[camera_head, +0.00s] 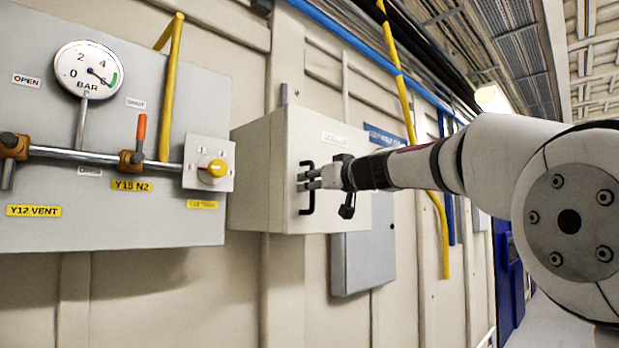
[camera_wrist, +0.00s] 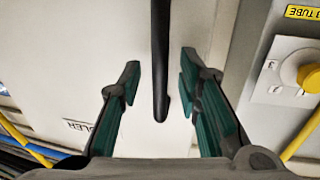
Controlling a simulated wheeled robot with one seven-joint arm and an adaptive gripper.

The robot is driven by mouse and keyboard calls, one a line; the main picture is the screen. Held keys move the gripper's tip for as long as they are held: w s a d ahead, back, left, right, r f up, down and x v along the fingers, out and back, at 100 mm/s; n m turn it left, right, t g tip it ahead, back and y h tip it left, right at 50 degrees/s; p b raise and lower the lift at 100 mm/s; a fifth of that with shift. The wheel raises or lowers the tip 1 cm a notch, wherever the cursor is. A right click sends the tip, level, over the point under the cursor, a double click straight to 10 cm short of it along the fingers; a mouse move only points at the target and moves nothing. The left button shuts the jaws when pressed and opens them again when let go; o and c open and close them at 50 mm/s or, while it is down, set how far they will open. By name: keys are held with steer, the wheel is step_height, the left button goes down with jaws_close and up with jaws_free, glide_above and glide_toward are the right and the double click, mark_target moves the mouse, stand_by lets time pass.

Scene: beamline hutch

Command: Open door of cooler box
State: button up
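The cooler box (camera_head: 265,185) is a cream wall-mounted box in the head view, with its door (camera_head: 338,215) closed as far as I can see. A black bar handle (camera_head: 304,208) stands on the door near its left edge. My gripper (camera_head: 308,180) is in front of the door at the handle. In the wrist view, the handle (camera_wrist: 160,65) runs down between the two open, green-padded fingers of my gripper (camera_wrist: 160,85). There is a gap on both sides, so neither finger appears to touch it. The door face (camera_wrist: 75,60) fills the background.
A grey gas panel (camera_head: 110,215) with a gauge (camera_head: 88,68), valves and a yellow knob (camera_head: 212,169) is left of the box. A grey box (camera_head: 362,262) hangs below right. Yellow and blue pipes run along the wall. A blue object (camera_head: 508,275) stands farther right.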

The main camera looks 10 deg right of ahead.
steer(key=shift+w+a, duration=0.15)
steer(key=shift+w, duration=0.15)
jaws_close()
